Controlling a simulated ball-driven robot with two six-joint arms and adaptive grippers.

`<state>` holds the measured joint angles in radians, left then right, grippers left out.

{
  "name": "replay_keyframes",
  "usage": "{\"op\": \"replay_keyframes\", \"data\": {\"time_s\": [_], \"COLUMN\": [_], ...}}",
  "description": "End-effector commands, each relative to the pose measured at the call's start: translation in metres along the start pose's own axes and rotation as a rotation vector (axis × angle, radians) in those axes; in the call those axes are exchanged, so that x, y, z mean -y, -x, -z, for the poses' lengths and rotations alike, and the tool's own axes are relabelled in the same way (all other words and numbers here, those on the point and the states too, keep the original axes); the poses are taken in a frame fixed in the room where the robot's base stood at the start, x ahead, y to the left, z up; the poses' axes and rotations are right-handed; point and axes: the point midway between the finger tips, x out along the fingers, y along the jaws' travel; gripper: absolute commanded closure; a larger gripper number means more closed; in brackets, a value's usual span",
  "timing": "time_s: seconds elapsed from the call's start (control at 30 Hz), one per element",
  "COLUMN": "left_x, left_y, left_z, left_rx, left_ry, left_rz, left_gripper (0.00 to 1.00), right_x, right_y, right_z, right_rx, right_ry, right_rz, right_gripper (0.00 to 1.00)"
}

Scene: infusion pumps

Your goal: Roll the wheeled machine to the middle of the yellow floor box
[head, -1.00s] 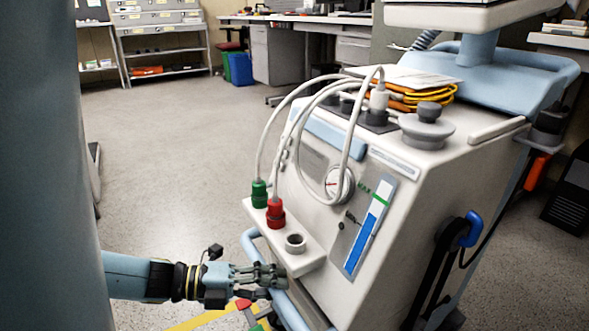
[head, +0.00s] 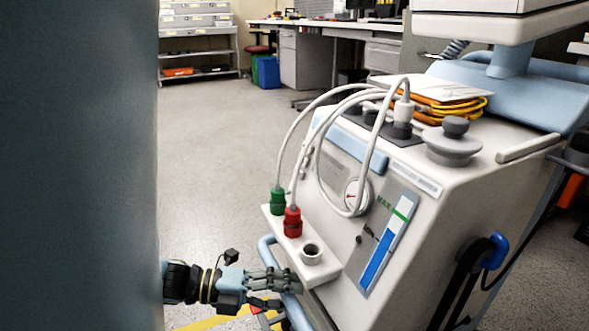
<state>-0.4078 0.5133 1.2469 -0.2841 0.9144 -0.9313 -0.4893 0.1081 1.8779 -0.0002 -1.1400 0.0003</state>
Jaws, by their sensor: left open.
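The wheeled machine (head: 425,215) is a large white and pale blue cart filling the right half of the view. White hoses run from its top to a green and a red connector on a front ledge. A blue rail (head: 268,248) shows low at its front. My left gripper (head: 282,290) is open at this rail, just below the ledge; whether it touches is hard to tell. A strip of yellow floor marking (head: 222,321) shows at the bottom, partly hidden behind the gripper and machine. The machine's wheels are out of view. My right gripper is not in view.
A large dark blue-grey surface blocks the left side of the view. Open grey floor (head: 215,150) lies behind the machine to the left. Farther back stand a shelf rack (head: 198,50), a blue bin (head: 267,71) and a desk (head: 335,28).

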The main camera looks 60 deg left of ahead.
Motion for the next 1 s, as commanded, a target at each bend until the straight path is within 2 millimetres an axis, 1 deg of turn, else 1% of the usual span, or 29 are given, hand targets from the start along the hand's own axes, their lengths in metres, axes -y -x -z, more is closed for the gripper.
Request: {"op": "replay_keyframes", "data": {"time_s": [0.13, 0.27, 0.37, 0.5, 0.6, 0.7, 0.83, 1.0], "left_x": [0.0, 0.0, -0.001, -0.001, -0.001, -0.001, 0.0, 0.0], "left_y": [0.001, 0.015, 0.035, 0.068, 0.088, 0.104, 0.117, 0.12], "left_z": [0.0, 0.0, 0.0, 0.0, 0.0, 0.0, 0.0, 0.0], "left_rx": [-0.001, -0.001, -0.002, -0.001, -0.001, 0.0, 0.0, 0.0], "left_ry": [0.0, 0.0, 0.001, 0.001, 0.001, 0.0, 0.001, 0.0], "left_rz": [0.001, -0.001, -0.003, -0.004, -0.004, -0.003, -0.001, 0.001], "left_gripper": [0.52, 0.52, 0.52, 0.52, 0.52, 0.52, 0.52, 0.52], "right_x": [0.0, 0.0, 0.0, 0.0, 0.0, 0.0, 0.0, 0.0], "right_y": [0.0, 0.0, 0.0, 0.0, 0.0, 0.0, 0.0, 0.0], "right_z": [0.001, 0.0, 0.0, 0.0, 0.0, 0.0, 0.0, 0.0], "right_rx": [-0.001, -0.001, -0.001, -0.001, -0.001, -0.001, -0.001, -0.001], "right_ry": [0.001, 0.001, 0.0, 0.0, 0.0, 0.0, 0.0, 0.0], "right_rz": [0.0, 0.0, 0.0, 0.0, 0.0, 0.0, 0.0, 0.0], "right_gripper": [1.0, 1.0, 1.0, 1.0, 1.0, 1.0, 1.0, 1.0]}}
